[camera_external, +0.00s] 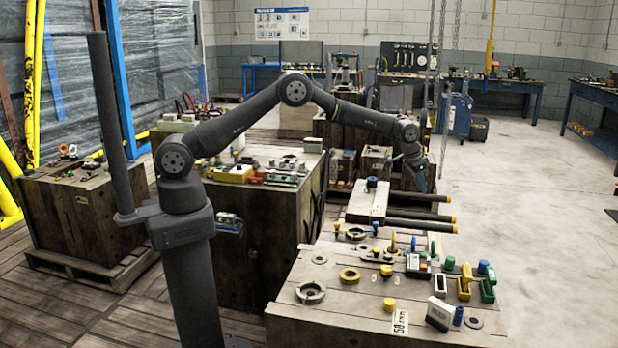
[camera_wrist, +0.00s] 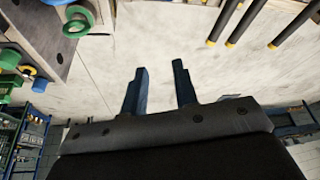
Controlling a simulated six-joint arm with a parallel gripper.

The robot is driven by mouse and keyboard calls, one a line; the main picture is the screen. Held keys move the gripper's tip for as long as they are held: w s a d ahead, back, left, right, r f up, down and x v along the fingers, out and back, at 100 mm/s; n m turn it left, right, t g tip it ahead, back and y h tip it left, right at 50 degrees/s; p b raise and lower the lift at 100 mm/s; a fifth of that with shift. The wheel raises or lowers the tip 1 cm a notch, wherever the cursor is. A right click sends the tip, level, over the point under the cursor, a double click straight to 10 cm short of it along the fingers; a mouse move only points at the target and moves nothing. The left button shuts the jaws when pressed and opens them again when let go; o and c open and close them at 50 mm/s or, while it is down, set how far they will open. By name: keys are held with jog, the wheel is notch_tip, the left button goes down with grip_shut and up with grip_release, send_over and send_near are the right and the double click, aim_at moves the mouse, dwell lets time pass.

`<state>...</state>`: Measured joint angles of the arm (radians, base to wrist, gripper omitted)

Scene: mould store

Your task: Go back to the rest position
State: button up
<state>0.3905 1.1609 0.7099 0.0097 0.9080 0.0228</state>
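My arm reaches out to the right in the external view, and my gripper (camera_external: 421,183) hangs at its end, above and behind the front wooden table (camera_external: 300,322). In the wrist view the two dark blue fingers of my gripper (camera_wrist: 159,68) stand apart with bare pale floor between them. Nothing is held. The fingers are too small in the external view to make out their gap.
The front table bears rings, knobs, clamps and blocks. Dark bars with yellow ends (camera_external: 424,214) stick out behind it, near and below my gripper; they also show in the wrist view (camera_wrist: 290,25). Another wooden crate (camera_external: 262,230) stands beside my arm. Open floor (camera_external: 540,200) lies right.

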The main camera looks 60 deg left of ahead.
jog(key=w+a+n, duration=0.1)
jog(key=a+n, duration=0.1)
jog(key=a, duration=0.8)
jog(key=shift+w+r+y, duration=0.15)
jog(key=shift+w+y, duration=0.2)
jog(key=shift+y, duration=0.05)
jog(key=o, duration=0.4)
jog(key=shift+c, duration=0.2)
